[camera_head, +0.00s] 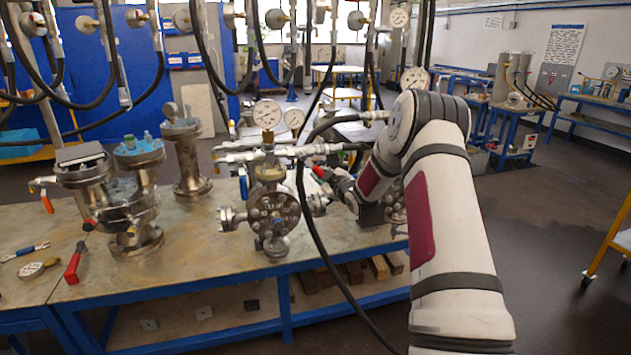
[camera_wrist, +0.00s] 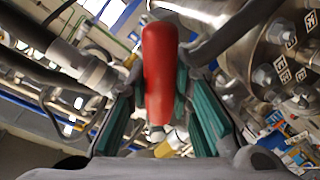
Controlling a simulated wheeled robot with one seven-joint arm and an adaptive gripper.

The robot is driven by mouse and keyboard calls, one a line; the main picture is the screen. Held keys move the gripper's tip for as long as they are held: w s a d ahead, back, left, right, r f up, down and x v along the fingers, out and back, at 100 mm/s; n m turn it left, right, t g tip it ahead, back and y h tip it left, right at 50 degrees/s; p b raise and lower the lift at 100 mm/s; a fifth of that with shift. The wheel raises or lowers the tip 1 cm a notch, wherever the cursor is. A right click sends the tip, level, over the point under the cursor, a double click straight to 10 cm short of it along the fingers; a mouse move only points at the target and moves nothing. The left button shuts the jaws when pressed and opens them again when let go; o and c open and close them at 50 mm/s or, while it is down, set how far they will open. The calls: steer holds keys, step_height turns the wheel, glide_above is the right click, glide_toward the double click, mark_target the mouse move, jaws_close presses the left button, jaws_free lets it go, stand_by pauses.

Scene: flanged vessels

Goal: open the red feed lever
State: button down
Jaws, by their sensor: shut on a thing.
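The red feed lever (camera_wrist: 160,65) stands upright in the middle of the wrist view, between the teal-padded fingers of my gripper (camera_wrist: 159,88), which is shut on it. In the head view a small red bit of the lever (camera_head: 318,172) shows just left of my gripper (camera_head: 333,178), at the right side of the flanged vessel (camera_head: 272,208). My gripper and wrist hide much of the lever's mount there. The lever's exact angle to its pipe cannot be told.
Pressure gauges (camera_head: 267,113) and pipes rise above the vessel. A black hose (camera_head: 305,215) hangs in front of it. More flanged vessels (camera_head: 140,185) and a loose red-handled tool (camera_head: 75,265) are on the workbench (camera_head: 190,270) at left.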

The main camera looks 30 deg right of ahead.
steer(key=d+r+n+b, duration=0.1)
steer(key=n, duration=0.1)
steer(key=r+n+h, duration=0.1)
steer(key=n, duration=0.1)
steer(key=shift+s+d+r+g+b, duration=0.1)
steer(key=shift+d+r+g+b, duration=0.2)
steer(key=shift+d+r+b, duration=0.1)
steer(key=shift+s+d+r+n+h+b, duration=0.1)
steer(key=shift+r+n+h+b, duration=0.1)
steer(key=shift+r+n+b, duration=0.35)
steer(key=shift+s+d+r+n+h+b, duration=0.1)
steer(key=shift+d+r+n+h+b, duration=0.1)
steer(key=shift+r+n+b, duration=0.35)
steer(key=shift+d+r+n+h+b, duration=0.1)
steer(key=shift+r+n+h+b, duration=0.15)
steer(key=shift+r+n, duration=0.5)
steer(key=shift+f, duration=0.1)
steer(key=c, duration=1.4)
jaws_free()
steer(key=shift+f, duration=0.1)
steer(key=v, duration=1.2)
steer(key=shift+r, duration=0.25)
